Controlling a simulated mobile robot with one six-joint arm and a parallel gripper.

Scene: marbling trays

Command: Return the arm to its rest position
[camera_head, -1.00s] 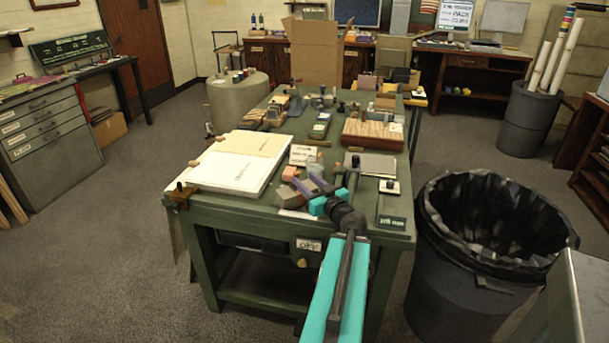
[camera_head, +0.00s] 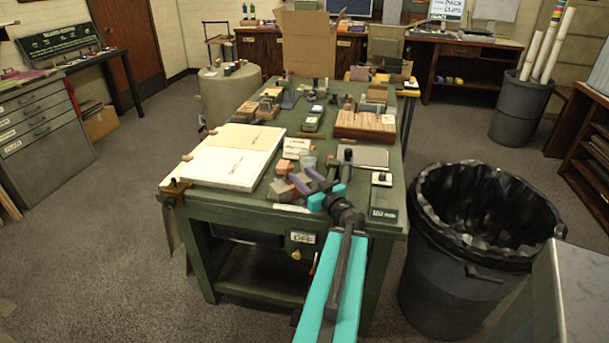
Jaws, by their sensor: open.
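My arm, with its turquoise link (camera_head: 335,280), reaches forward from the bottom of the picture over the front edge of the green table (camera_head: 245,211). My gripper (camera_head: 308,180) is over the near part of the tabletop, its purple-grey fingers apart. Nothing shows between them. Small blocks, one pinkish (camera_head: 284,167) and one dark (camera_head: 281,191), are just left of the fingers. I cannot tell how high the fingers are above the table.
A white board (camera_head: 215,169) lies left on the table. A wooden slatted block (camera_head: 365,127) and several small items stand farther back. A black-lined bin (camera_head: 455,285) is close on the right. Grey floor (camera_head: 105,240) is free at left.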

